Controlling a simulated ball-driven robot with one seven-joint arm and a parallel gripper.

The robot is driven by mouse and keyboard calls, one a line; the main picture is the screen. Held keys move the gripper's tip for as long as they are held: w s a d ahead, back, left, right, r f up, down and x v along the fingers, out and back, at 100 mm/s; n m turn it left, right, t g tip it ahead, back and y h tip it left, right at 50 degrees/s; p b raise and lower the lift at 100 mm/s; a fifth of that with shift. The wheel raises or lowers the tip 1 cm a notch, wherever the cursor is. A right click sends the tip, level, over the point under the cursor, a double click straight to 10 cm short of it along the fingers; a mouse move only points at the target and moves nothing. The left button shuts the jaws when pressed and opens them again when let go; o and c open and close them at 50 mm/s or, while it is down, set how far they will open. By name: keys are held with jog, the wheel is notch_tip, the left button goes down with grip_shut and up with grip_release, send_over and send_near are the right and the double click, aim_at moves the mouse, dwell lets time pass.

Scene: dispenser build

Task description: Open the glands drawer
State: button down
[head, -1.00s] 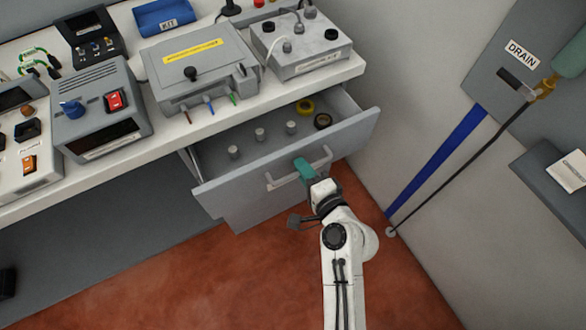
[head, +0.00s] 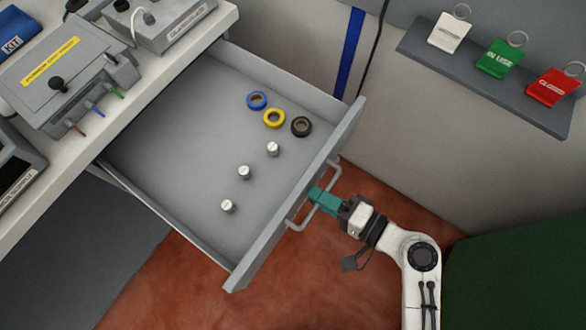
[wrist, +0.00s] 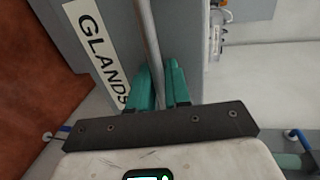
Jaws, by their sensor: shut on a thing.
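The glands drawer (head: 165,135) is a grey drawer pulled far out from under the bench. Its front carries a "GLANDS" label (wrist: 102,50), seen in the wrist view, and a light bar handle (head: 297,222). My gripper (head: 318,196) has teal fingers and is shut on the handle; in the wrist view the fingers (wrist: 161,88) sit on either side of the bar (wrist: 150,40).
The white bench top (head: 170,80) bears grey instrument boxes (head: 70,65) at upper left. A grey wall shelf (head: 480,85) holds white, green and red tags at upper right. Red floor (head: 330,270) is clear in front of the drawer. A dark green surface (head: 520,265) lies at lower right.

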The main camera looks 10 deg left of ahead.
jog(key=f+v, duration=0.1)
jog(key=v, duration=0.6)
jog(key=shift+s+d+f, duration=0.15)
jog(key=shift+d+f, duration=0.05)
jog(key=shift+d, duration=0.25)
jog(key=c, duration=1.3)
grip_release()
jog(key=shift+c, duration=0.2)
jog(key=v, duration=1)
jog(key=shift+d+r, duration=0.15)
jog(key=shift+d, duration=0.2)
jog(key=shift+s, duration=0.15)
